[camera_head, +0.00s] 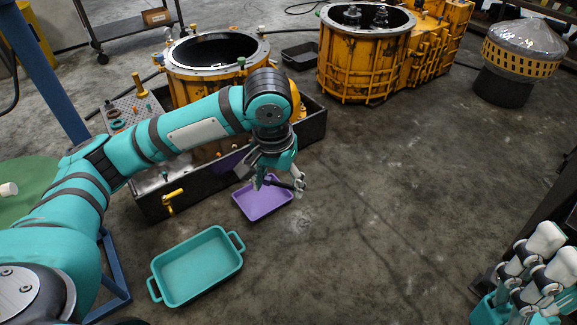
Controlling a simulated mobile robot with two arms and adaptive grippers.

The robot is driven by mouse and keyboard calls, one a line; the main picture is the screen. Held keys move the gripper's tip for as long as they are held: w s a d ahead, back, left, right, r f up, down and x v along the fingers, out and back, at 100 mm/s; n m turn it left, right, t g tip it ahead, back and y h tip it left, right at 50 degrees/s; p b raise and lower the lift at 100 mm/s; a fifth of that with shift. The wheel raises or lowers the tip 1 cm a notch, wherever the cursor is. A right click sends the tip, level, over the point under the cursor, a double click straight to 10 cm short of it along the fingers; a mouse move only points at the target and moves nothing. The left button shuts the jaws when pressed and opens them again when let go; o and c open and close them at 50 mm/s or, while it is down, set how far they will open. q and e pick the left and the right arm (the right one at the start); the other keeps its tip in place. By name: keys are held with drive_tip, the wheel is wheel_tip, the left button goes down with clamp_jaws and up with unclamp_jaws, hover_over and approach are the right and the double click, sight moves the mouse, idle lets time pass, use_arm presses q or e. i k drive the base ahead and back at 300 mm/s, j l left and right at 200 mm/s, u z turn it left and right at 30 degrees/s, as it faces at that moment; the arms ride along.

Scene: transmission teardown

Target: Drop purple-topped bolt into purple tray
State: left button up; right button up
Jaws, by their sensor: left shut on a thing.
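The purple tray (268,214) lies on the concrete floor, close to the front wall of the black bench. My left gripper (280,184) comes in from the left and hangs over the tray's far part, pointing down. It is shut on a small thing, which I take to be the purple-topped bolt. The bolt's purple top cannot be made out at this size, and the fingers cover most of it. The gripper hides part of the tray's far rim.
A teal tray (201,268) with handles lies nearer and to the left. A black bench (187,194) holds a yellow housing (217,52) behind my left arm. Another yellow housing (360,65) stands farther back. The floor on the right is mostly clear.

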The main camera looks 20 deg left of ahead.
sight(262, 197)
drive_tip(key=i+u, duration=0.25)
drive_tip(key=i, duration=0.2)
drive_tip(key=i+l+u, duration=0.25)
drive_tip(key=i, duration=0.25)
drive_tip(key=i+l+u, duration=0.2)
drive_tip(key=i, duration=0.25)
drive_tip(key=i+l+u, duration=0.2)
drive_tip(key=u, duration=0.25)
drive_tip(key=i+l+u, duration=0.25)
drive_tip(key=u, duration=0.2)
drive_tip(key=i+l+u, duration=0.2)
drive_tip(key=l+u, duration=0.25)
drive_tip(key=i+l+u, duration=0.1)
drive_tip(key=l+u, duration=0.15)
drive_tip(key=u, duration=0.15)
drive_tip(key=l+u, duration=0.8)
drive_tip(key=l, duration=0.25)
